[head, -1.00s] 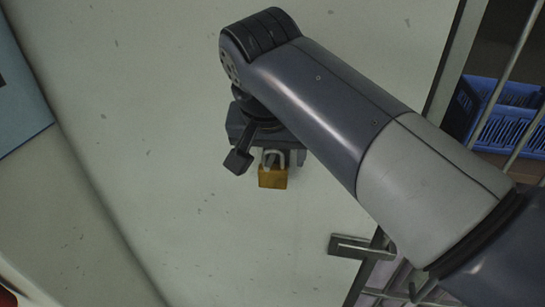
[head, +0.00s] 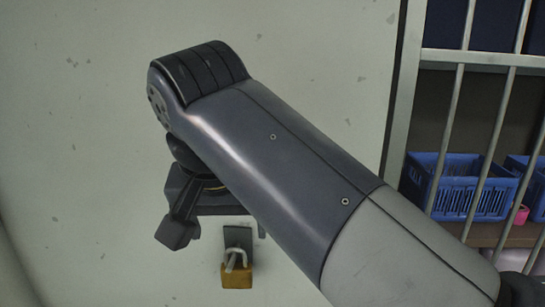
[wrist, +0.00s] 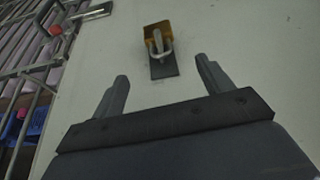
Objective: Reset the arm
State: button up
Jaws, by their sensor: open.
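My gripper (head: 220,232) shows in the head view below the end of my arm, partly hidden by the arm. In the wrist view my gripper (wrist: 161,70) has its two fingers wide apart with nothing between them. A brass padlock (head: 237,276) with a pale metal shackle hangs at a small dark plate (head: 238,238) on the pale panel. The padlock also shows in the wrist view (wrist: 156,36), beyond the fingertips and apart from them.
The pale speckled panel (head: 90,120) fills the left and middle. At the right, a metal barred frame (head: 404,95) stands before shelves with blue crates (head: 460,195). A pink item (head: 520,215) sits by the crates. The wrist view shows a metal latch handle (wrist: 85,15).

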aim_at(232, 261)
jog(key=x, duration=1)
jog(key=shift+d, duration=0.1)
jog(key=shift+s+r, duration=0.15)
jog(key=shift+s, duration=0.35)
jog(key=shift+s+r, duration=0.1)
jog(key=shift+s, duration=0.35)
